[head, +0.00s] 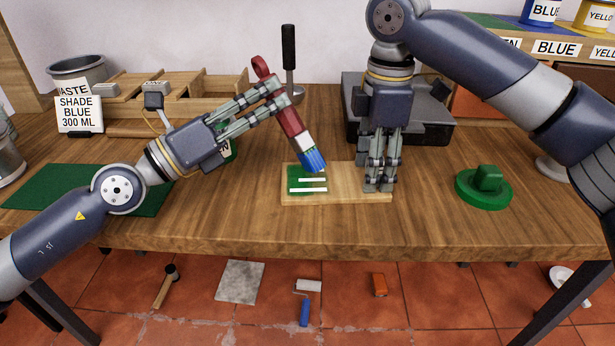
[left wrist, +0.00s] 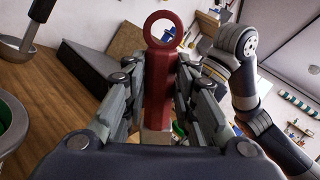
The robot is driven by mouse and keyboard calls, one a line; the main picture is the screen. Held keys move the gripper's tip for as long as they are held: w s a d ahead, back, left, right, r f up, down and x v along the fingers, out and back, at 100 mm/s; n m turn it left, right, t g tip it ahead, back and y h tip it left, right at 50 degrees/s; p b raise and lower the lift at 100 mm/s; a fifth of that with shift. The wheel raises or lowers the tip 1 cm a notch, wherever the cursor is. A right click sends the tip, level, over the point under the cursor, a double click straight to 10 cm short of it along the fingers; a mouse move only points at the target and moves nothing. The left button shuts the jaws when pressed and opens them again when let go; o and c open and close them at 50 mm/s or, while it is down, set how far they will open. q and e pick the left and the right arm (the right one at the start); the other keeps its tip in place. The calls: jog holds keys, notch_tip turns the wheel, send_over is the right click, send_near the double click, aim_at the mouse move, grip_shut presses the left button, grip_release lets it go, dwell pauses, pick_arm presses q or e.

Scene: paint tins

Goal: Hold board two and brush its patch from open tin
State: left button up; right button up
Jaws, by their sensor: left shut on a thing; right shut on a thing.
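A wooden board (head: 345,184) lies on the table with a green patch (head: 297,178) and two white strips on its left part. My right gripper (head: 379,183) points down and is shut on the board's right end. My left gripper (head: 279,97) is shut on a brush with a red handle (head: 291,120), which also shows in the left wrist view (left wrist: 159,85). The brush's blue bristles (head: 313,160) tilt down at the patch's upper right; I cannot tell whether they touch.
A ladle-like tool (head: 289,60) stands upright behind the brush. A black tray (head: 435,125) is behind my right gripper. A green lid-like disc (head: 484,190) lies at right, a green mat (head: 62,187) at left. The table front is clear.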

pick_arm(q)
jog(key=shift+a+f, duration=0.15)
jog(key=shift+f, duration=0.35)
jog(key=shift+f, duration=0.25)
jog(key=s, duration=0.1)
jog(key=s+d, duration=0.2)
jog(key=s, duration=0.1)
dwell(1.3)
dwell(0.4)
